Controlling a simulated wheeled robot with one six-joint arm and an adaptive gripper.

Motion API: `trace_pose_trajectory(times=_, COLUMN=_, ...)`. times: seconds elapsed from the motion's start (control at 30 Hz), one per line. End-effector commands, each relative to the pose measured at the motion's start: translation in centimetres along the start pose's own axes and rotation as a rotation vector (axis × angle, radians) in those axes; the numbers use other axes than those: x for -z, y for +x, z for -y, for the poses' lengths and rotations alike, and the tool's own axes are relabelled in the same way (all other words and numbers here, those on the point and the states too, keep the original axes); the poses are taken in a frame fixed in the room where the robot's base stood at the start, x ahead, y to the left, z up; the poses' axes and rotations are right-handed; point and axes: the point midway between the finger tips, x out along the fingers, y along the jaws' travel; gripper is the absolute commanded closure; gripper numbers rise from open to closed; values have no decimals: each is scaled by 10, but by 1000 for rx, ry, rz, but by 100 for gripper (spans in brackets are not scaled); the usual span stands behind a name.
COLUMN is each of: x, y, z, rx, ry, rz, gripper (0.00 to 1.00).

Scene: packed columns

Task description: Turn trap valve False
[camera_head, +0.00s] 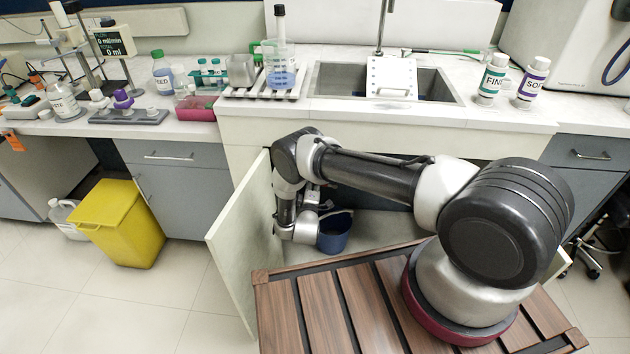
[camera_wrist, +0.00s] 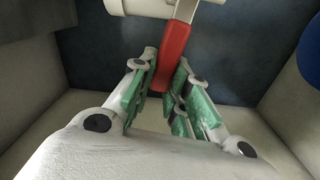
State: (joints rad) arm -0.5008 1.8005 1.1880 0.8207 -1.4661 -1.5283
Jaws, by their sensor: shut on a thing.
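The trap valve shows in the wrist view as a red lever handle (camera_wrist: 177,50), joined at its top to a white pipe (camera_wrist: 130,5). My gripper (camera_wrist: 166,82) has its green-padded fingers on both sides of the lever's lower end and is shut on it. The lever slants slightly, its top to the right. In the head view my arm reaches into the open cabinet under the sink, and the wrist housing (camera_head: 300,230) shows there. The valve and my fingertips are hidden in that view.
A blue bucket (camera_head: 335,232) stands in the cabinet close beside my wrist; its edge also shows in the wrist view (camera_wrist: 311,52). The open cabinet door (camera_head: 240,235) stands left of my arm. A yellow bin (camera_head: 122,225) stands on the floor farther left.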

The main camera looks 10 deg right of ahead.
Motion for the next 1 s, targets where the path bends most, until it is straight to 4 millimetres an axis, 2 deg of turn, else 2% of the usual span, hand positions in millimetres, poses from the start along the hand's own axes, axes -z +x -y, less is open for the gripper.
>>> trace_pose_trajectory(times=0.33, x=-1, y=-1, z=14, rx=3, ry=-144, rz=0, gripper=100)
trace_pose_trajectory(times=0.9, x=-2, y=-1, z=16, rx=4, ry=-173, rz=-1, gripper=100)
trace_pose_trajectory(times=0.93, x=-2, y=-1, z=16, rx=4, ry=-173, rz=-1, gripper=78)
trace_pose_trajectory(times=1.0, x=-2, y=-1, z=16, rx=3, ry=-172, rz=-1, gripper=65)
